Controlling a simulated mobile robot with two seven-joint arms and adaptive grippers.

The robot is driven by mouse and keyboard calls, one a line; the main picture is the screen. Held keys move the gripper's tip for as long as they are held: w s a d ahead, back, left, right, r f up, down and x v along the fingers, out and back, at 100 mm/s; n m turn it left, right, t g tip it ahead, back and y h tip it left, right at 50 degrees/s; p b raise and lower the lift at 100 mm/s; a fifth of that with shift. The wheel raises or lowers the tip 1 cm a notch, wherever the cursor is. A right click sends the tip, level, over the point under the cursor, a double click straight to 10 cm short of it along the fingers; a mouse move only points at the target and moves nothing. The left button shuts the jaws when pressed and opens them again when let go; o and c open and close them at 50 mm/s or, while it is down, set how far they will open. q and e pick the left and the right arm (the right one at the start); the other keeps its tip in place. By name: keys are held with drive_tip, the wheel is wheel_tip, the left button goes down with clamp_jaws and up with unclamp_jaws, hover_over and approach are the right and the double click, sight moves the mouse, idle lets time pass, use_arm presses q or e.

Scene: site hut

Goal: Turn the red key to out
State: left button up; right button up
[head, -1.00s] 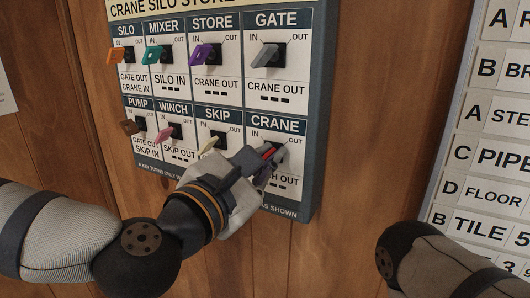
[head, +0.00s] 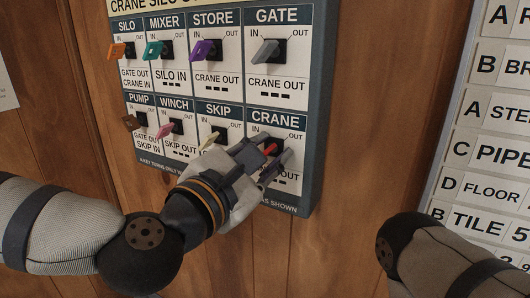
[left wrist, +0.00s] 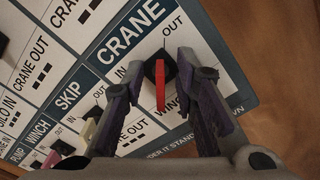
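The red key (head: 271,149) stands in the black lock (left wrist: 152,67) of the CRANE cell, at the lower right of the key panel (head: 315,120). In the left wrist view the red key (left wrist: 160,88) shows nearly edge-on, roughly in line with the OUT label (left wrist: 172,28); its exact angle is hard to judge. My left gripper (head: 264,158) has its fingers spread on either side of the key. In the left wrist view a gap shows between the key and each finger of the left gripper (left wrist: 160,100). My right gripper is out of view.
Other coloured keys sit close by: a yellow key (head: 208,141) in SKIP, a pink key (head: 165,130) in WINCH and a grey key (head: 265,51) in GATE above. A white label board (head: 490,150) hangs at the right. Bare wood wall (head: 375,120) lies between.

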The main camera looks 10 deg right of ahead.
use_arm(q)
drive_tip(key=v, duration=0.7)
drive_tip(key=shift+s+a, duration=0.2)
drive_tip(key=shift+s, duration=0.05)
drive_tip(key=s+f+m+g+y, duration=0.1)
drive_tip(key=s+f+m+g, duration=0.2)
drive_tip(key=f, duration=0.7)
drive_tip(key=s+f+m+g+y, duration=0.1)
drive_tip(key=s+f+m+g, duration=0.2)
drive_tip(key=f, duration=0.7)
drive_tip(key=s+a+f+m+g+y+p, duration=0.1)
drive_tip(key=s+a+f+m+g+y, duration=0.35)
drive_tip(key=s+f, duration=0.7)
drive_tip(key=s+a+f+m+g+y, duration=0.2)
drive_tip(key=s+a+f+m+g, duration=0.1)
drive_tip(key=s+a, duration=0.5)
drive_tip(key=s+a+f+m+g+y+p, duration=0.1)
drive_tip(key=s+a+f+m+g+y, duration=0.1)
drive_tip(key=s+a+f+m, duration=0.4)
drive_tip(key=s+a+f+g, duration=0.1)
drive_tip(key=s+a, duration=0.2)
drive_tip(key=a, duration=0.3)
drive_tip(key=shift+s+a+f, duration=0.3)
drive_tip(key=shift+a, duration=0.05)
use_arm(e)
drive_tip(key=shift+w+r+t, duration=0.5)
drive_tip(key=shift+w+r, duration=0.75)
